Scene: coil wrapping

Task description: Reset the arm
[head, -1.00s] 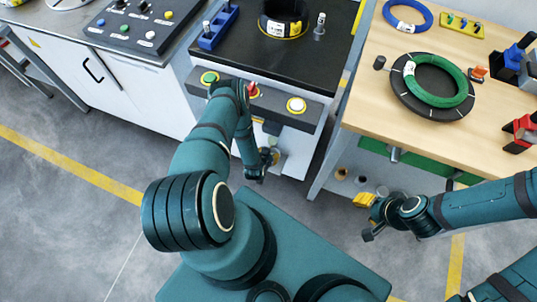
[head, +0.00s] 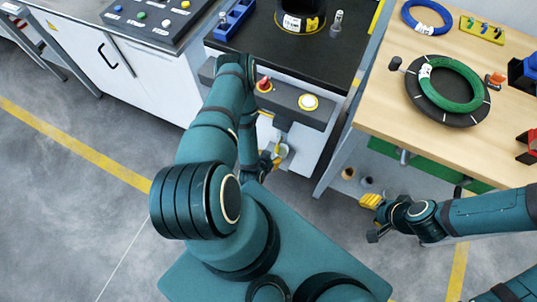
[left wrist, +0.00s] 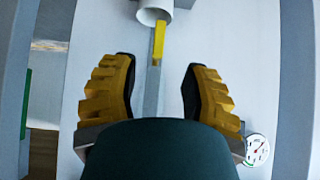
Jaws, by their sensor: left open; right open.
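My left gripper (left wrist: 158,90) shows in the left wrist view with its two yellow ribbed fingers wide apart and nothing between them. In the head view my left arm is bent down in front of the black-topped machine and hides much of that gripper. My right gripper (head: 371,202) is low beside the wooden workbench (head: 388,110), off the bench top, with small yellow fingers. It is open and I see nothing held in it. A green coil (head: 452,84) lies on a black disc (head: 418,100) on the bench. A black wrapped coil (head: 301,14) sits on the machine top (head: 285,47).
A blue coil (head: 424,16) and a yellow rack (head: 482,28) stand at the back of the bench. The machine front has a red button (head: 263,84) and a white one (head: 309,102). In the left wrist view, a round gauge (left wrist: 257,149) is at lower right. Floor at left is clear.

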